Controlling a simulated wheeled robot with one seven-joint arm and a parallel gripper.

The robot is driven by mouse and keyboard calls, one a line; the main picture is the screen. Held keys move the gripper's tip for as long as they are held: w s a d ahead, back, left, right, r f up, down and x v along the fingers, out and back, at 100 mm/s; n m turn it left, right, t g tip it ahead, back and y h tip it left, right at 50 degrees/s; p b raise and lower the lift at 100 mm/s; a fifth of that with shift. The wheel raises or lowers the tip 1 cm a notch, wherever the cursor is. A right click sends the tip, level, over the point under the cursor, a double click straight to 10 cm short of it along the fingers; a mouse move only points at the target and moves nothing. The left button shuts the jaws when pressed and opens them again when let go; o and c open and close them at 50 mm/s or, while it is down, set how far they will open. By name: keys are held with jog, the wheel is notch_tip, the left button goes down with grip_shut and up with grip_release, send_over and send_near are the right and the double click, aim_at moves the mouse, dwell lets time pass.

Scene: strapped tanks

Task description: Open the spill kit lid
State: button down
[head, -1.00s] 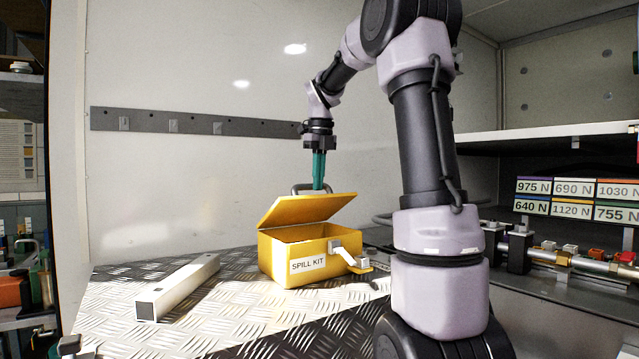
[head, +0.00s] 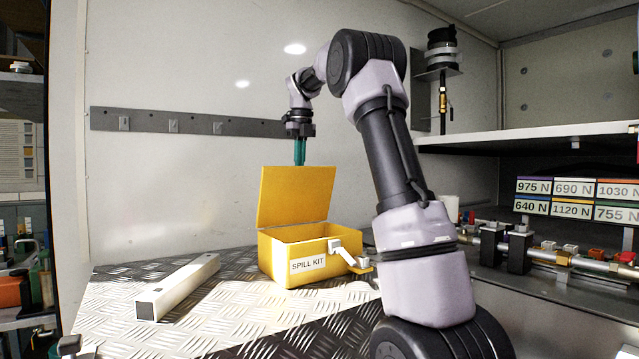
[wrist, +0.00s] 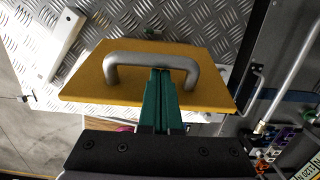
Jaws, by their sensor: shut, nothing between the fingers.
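The yellow spill kit box (head: 306,270) stands on the tread-plate surface with its label facing me. Its lid (head: 296,197) is raised to about upright, and the box mouth is open. My gripper (head: 299,163) is shut, with its green fingers at the lid's top edge, partly behind it. In the wrist view, the lid (wrist: 205,95) carries a grey handle (wrist: 150,58), and my shut green fingertips (wrist: 162,72) are at the handle's bar. I cannot tell whether they touch it. A pale latch (head: 345,250) hangs open at the box front.
A white square bar (head: 178,287) lies on the tread plate (head: 235,320) left of the box. A hook rail (head: 190,122) runs along the wall behind. Pipe fittings (head: 560,258) and a shelf (head: 540,132) are on the right.

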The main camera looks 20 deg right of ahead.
jog(key=shift+w+a, duration=0.2)
jog(key=shift+w, duration=0.75)
jog(key=shift+w+a, duration=0.2)
jog(key=shift+w, duration=0.7)
jog(key=shift+r, duration=0.1)
notch_tip(320, 180, up, 10)
jog(key=shift+s+r, duration=0.25)
jog(key=shift+s, duration=0.2)
jog(key=shift+d, duration=0.1)
